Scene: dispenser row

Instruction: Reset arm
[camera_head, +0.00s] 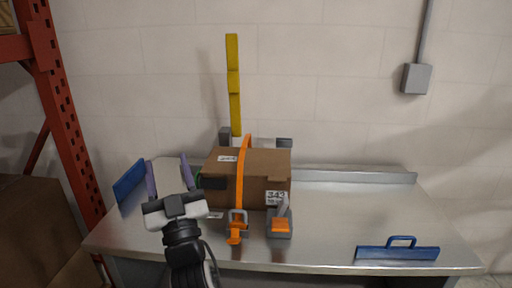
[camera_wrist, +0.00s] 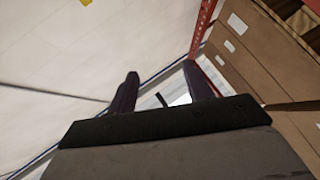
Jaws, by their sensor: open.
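My gripper (camera_head: 167,160) is at the left end of the metal table, its two fingers spread apart and pointing away from the head camera. It also shows in the wrist view (camera_wrist: 160,72), with a wide gap between the fingers. Nothing is clearly held; a pale surface shows between the fingers, and I cannot tell what it is. A brown cardboard box (camera_head: 265,170) with an orange strap (camera_head: 240,185) around it sits on the table, just right of my gripper.
The metal table (camera_head: 340,215) is clear right of the box, except for a blue handled bar (camera_head: 398,251) near its front edge. A grey-and-orange device (camera_head: 280,224) sits before the box. A yellow upright strip (camera_head: 234,85) rises behind it. A red rack post (camera_head: 62,120) stands left.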

